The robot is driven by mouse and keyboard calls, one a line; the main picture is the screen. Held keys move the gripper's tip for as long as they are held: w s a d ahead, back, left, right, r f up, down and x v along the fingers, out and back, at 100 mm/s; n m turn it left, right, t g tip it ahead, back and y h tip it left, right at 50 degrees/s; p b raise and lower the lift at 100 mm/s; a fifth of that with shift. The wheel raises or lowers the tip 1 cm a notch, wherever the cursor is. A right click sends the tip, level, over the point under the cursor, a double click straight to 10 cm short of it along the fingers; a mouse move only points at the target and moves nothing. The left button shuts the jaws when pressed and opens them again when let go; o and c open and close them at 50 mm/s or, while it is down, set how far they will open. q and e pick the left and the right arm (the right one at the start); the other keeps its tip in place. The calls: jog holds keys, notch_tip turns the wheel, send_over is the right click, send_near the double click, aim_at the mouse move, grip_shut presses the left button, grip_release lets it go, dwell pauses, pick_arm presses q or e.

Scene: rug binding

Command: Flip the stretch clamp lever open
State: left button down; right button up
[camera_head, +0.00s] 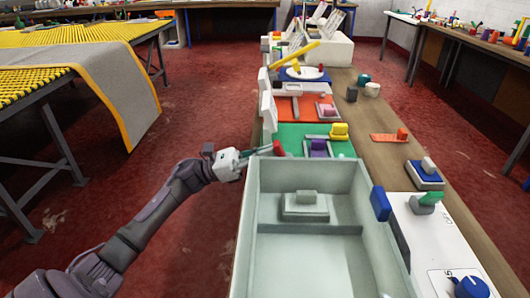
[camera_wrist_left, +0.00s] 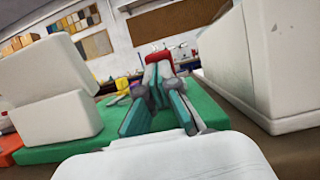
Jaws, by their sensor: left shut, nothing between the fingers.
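My left gripper (camera_head: 268,150) reaches in from the left over the green panel (camera_head: 287,136), just behind the grey open-topped box. Its fingers are shut with nothing between them. A red handle-like piece (camera_head: 279,147) is right at the fingertips; I cannot tell whether they touch it. In the left wrist view the gripper (camera_wrist_left: 158,72) points straight at the red piece (camera_wrist_left: 159,58), which shows just beyond the tips. I cannot tell for sure which part is the stretch clamp lever. My right gripper is not in view.
The grey box (camera_head: 255,230) stands close in front of the gripper. Purple (camera_head: 318,146) and yellow (camera_head: 339,130) pieces sit on the green panel to the right. White blocks (camera_wrist_left: 55,120) stand left in the wrist view. A grey rug (camera_head: 115,80) hangs over a table at left.

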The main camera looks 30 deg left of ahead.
aim_at(274, 145)
pick_arm(q)
jog(key=r+g+y, duration=0.1)
jog(key=g+y+p, duration=0.1)
jog(key=shift+w+d+r+y+p, duration=0.2)
jog(key=shift+d+r+y+p, duration=0.1)
jog(key=shift+d+r+y, duration=0.1)
jog(key=shift+w+d, duration=0.1)
jog(key=shift+d, duration=0.05)
jog(key=shift+d+r, duration=0.1)
jog(key=shift+d, duration=0.1)
jog(key=shift+w+d+r+g+y, duration=0.1)
jog(key=shift+w+r+g+y, duration=0.1)
jog(key=shift+g+y, duration=0.15)
jog(key=shift+f+y, duration=0.2)
jog(key=shift+y, duration=0.05)
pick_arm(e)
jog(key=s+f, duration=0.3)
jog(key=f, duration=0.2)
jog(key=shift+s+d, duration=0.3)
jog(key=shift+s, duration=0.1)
pick_arm(q)
jog(key=shift+r, duration=0.1)
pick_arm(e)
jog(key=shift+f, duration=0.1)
